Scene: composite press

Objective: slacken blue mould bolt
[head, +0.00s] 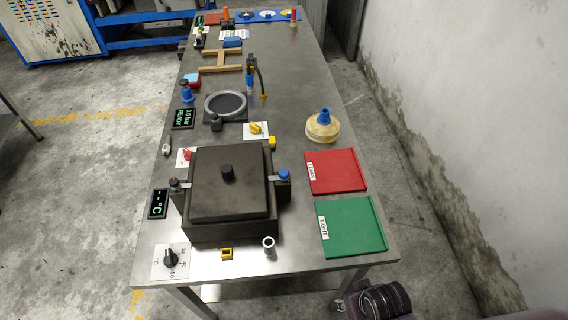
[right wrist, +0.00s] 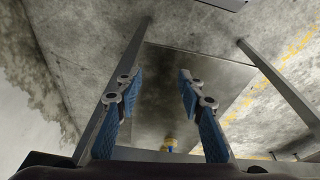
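The blue mould bolt (head: 284,174) has a blue top and sits on the right-side lug of the dark square mould (head: 228,180). My left gripper is not in view.
The steel table (head: 300,262) carries a red tray (head: 335,171) and a green tray (head: 350,227) on the right. A yellow block (head: 227,254) and a dial (head: 170,259) lie near the front. A tan roll with a blue top (head: 322,126) stands behind the red tray.

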